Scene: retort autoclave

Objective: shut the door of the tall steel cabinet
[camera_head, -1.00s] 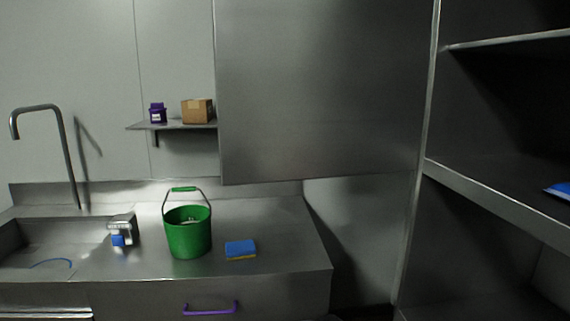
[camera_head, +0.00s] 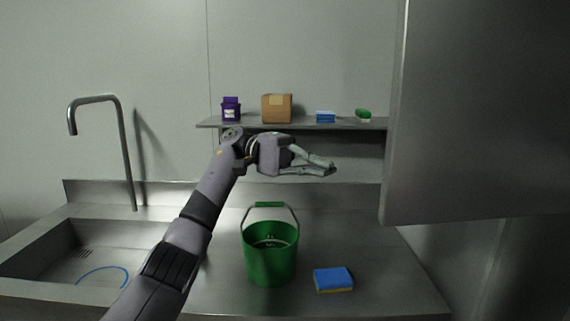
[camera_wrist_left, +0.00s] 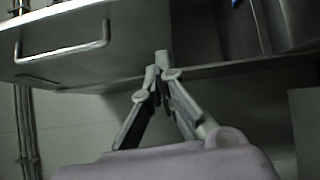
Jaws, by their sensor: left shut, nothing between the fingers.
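The steel cabinet's door (camera_head: 480,110) stands open as a large plain panel at the right of the head view, its left edge near the end of the wall shelf. My left arm reaches up from the bottom left. My left gripper (camera_head: 334,169) is shut and empty, in the air above the bucket and left of the door's edge, apart from it in the picture. Its closed fingers also show in the left wrist view (camera_wrist_left: 162,68). That view shows a steel panel with a bar handle (camera_wrist_left: 62,47); I cannot tell whether it is this door. My right gripper is not in view.
A green bucket (camera_head: 270,262) and a blue sponge (camera_head: 333,278) stand on the steel counter (camera_head: 395,290). The sink (camera_head: 50,255) and tap (camera_head: 122,150) are at the left. A wall shelf (camera_head: 350,124) holds a purple container, a cardboard box and smaller items.

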